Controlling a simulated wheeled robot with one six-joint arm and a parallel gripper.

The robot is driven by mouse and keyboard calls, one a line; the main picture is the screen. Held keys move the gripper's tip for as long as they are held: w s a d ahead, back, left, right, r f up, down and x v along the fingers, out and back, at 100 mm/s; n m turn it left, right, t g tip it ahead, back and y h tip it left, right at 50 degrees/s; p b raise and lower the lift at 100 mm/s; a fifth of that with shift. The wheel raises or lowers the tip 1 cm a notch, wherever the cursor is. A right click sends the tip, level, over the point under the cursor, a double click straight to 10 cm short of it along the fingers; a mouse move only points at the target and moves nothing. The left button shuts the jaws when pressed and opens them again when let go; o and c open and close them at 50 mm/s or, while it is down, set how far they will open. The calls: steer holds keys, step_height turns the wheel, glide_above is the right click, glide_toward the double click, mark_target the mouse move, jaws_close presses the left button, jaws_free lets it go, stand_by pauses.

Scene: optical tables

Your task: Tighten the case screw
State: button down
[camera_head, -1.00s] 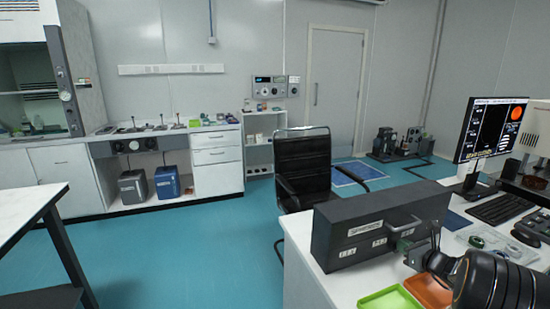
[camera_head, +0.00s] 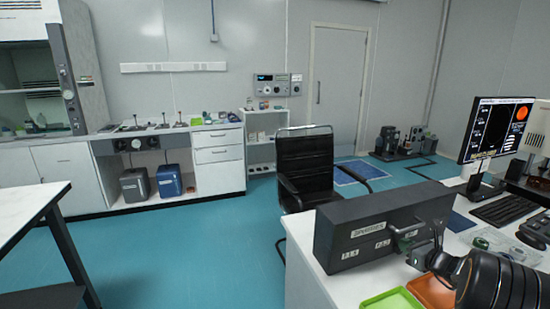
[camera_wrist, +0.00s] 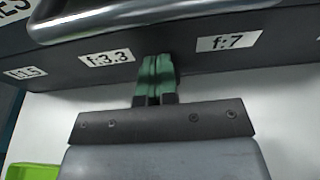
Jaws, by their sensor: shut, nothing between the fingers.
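The dark grey case (camera_head: 375,238) lies on the white table at the right, with a metal handle (camera_head: 407,228) and white labels on its front. The wrist view shows the case's dark front (camera_wrist: 190,57) close up, with the labels "f:3.3" and "f:7". My gripper (camera_wrist: 157,65) is shut and empty, its green fingertips together between those two labels, at or very near the case front; contact cannot be told. In the head view my gripper (camera_head: 418,255) is partly hidden by my wrist. I cannot make out the case screw in either view.
A green tray (camera_head: 392,299) and an orange tray (camera_head: 432,292) lie in front of the case. A monitor (camera_head: 493,128) and a keyboard (camera_head: 503,208) stand behind at the right. A black chair (camera_head: 304,160) is behind the table. Blue floor is open at the left.

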steer(key=s, duration=0.1)
steer(key=s+d, duration=0.1)
steer(key=s, duration=0.1)
steer(key=s+d, duration=0.1)
steer(key=s, duration=0.1)
steer(key=shift+s+d+f, duration=0.1)
steer(key=shift+s+d, duration=0.1)
steer(key=shift+a, duration=0.1)
steer(key=s+a+r+n+g+y+p, duration=0.1)
steer(key=s+a+r+n+g+p, duration=0.3)
steer(key=a, duration=0.4)
steer(key=s+a+r+n+g+p, duration=0.1)
steer(key=a+r+n+g+p, duration=0.1)
steer(key=a+r+n, duration=0.35)
steer(key=s+a+r+n+g+y+p, duration=0.1)
steer(key=s+a+r+n+g+p, duration=0.15)
steer(key=a+n, duration=0.5)
steer(key=s+a+r+n+g+h+p, duration=0.1)
steer(key=s+a+r+n+h+p, duration=0.2)
steer(key=s+n, duration=0.4)
steer(key=s+a+r+n+g+h+p, duration=0.1)
steer(key=s+a+r+n+h+p, duration=0.2)
steer(key=s+n, duration=0.4)
steer(key=shift+s+a+r+n+h+p, duration=0.4)
steer(key=shift+s+r+h+p, duration=0.15)
steer(key=shift+s+r, duration=0.2)
